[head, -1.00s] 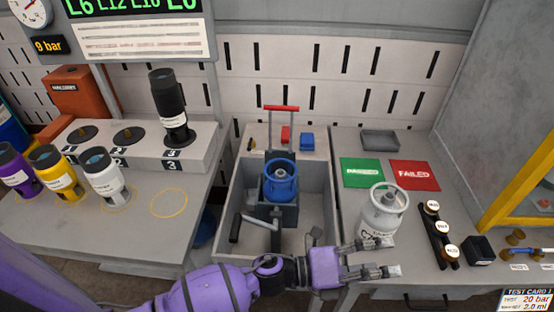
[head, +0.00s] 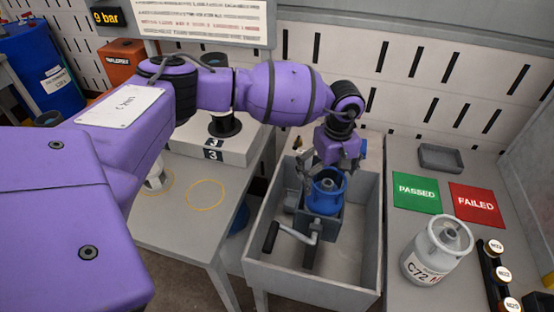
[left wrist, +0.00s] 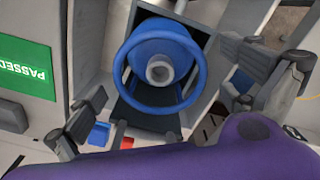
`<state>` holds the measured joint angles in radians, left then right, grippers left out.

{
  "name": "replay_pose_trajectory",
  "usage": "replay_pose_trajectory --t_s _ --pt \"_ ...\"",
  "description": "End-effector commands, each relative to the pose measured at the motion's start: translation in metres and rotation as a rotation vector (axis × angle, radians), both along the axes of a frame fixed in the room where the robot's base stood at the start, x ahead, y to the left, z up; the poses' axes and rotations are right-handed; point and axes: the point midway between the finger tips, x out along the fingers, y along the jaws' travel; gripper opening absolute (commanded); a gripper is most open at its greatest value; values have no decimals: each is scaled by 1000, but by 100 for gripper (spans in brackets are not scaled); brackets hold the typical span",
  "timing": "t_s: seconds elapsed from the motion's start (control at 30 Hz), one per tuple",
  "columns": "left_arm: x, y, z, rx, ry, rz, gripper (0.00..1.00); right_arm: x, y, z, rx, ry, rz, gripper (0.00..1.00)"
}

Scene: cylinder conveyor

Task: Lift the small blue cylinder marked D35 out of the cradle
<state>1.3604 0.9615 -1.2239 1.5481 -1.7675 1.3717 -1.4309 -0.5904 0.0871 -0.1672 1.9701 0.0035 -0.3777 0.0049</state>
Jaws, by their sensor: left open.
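The small blue cylinder (head: 324,198) stands in the cradle (head: 317,226) inside a grey tub, its ring collar upward. Its marking cannot be read. My left gripper (head: 334,164) is open and hangs over the cylinder, pointing down, hiding part of its top. In the left wrist view, the blue cylinder (left wrist: 160,67) lies between the two spread fingers of the left gripper (left wrist: 165,78), with a gap on both sides. My right gripper is not in view.
The grey tub (head: 370,240) has raised walls, and a crank handle (head: 290,233) sticks out in front of the cradle. To the right are a white cylinder marked C72 (head: 437,252), a green PASSED mat (head: 416,192), a red FAILED mat (head: 476,204) and a grey tray (head: 440,158).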

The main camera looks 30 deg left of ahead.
Motion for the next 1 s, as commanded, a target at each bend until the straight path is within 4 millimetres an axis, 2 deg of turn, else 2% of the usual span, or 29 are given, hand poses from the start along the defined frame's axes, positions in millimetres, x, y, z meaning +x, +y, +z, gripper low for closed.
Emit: replay_pose_trajectory --t_s 0.3,0.5,0.87,1.0 --pt "-1 0 -47 0 4 0 100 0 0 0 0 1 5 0" --pt "-2 0 -70 -1 4 1 100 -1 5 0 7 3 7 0" --pt "-2 -1 -76 -2 3 1 100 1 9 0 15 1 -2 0" --pt "-1 -1 -76 -3 3 0 84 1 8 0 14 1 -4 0"
